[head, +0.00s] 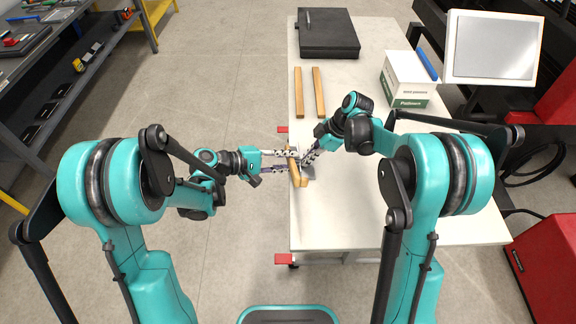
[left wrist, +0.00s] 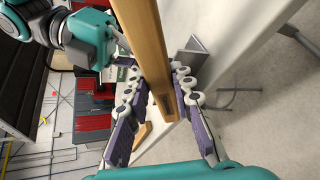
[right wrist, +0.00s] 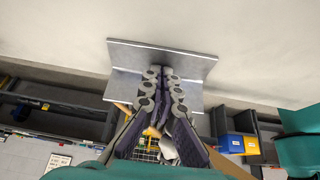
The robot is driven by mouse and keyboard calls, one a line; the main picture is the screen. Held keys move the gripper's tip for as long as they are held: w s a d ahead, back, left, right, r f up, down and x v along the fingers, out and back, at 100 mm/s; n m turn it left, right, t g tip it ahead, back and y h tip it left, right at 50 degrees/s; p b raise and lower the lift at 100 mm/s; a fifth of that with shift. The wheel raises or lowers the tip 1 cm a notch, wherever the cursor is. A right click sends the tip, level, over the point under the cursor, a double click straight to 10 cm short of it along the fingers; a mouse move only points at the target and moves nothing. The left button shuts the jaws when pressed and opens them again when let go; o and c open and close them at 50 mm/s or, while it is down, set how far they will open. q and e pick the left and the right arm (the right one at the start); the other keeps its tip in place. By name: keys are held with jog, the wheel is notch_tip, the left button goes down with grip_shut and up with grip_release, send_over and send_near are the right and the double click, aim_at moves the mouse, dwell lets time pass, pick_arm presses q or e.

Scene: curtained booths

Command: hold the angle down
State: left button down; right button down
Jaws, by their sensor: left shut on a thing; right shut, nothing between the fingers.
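A grey metal angle (head: 309,172) lies at the table's left edge in the head view. It fills the upper middle of the right wrist view (right wrist: 190,62) and shows beside the wood in the left wrist view (left wrist: 192,52). My left gripper (head: 289,161) is shut on a wooden bar (left wrist: 150,50), whose lower end shows in the head view (head: 295,178). My right gripper (right wrist: 161,72) is shut and empty, its fingertips together over the angle. I cannot tell whether they press on it. The arms partly hide the angle in the head view.
Two wooden bars (head: 299,93) (head: 319,93) lie farther up the white table (head: 350,215). A black case (head: 328,35) and a white-green box (head: 405,82) stand at the back. Red parts (head: 283,258) stick out at the left edge. The table's near right is clear.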

pick_arm(q)
jog(key=shift+w, duration=0.1)
jog(key=a, duration=0.7)
dwell(0.5)
dwell(0.4)
jog(key=shift+m+g+h, duration=0.5)
jog(key=shift+g+h, duration=0.3)
jog(key=d, duration=0.5)
jog(key=shift+w+d, duration=0.1)
jog(key=shift+w, duration=0.1)
jog(key=shift+s+f, duration=0.1)
jog(key=shift+s, duration=0.45)
jog(key=shift+w, duration=0.6)
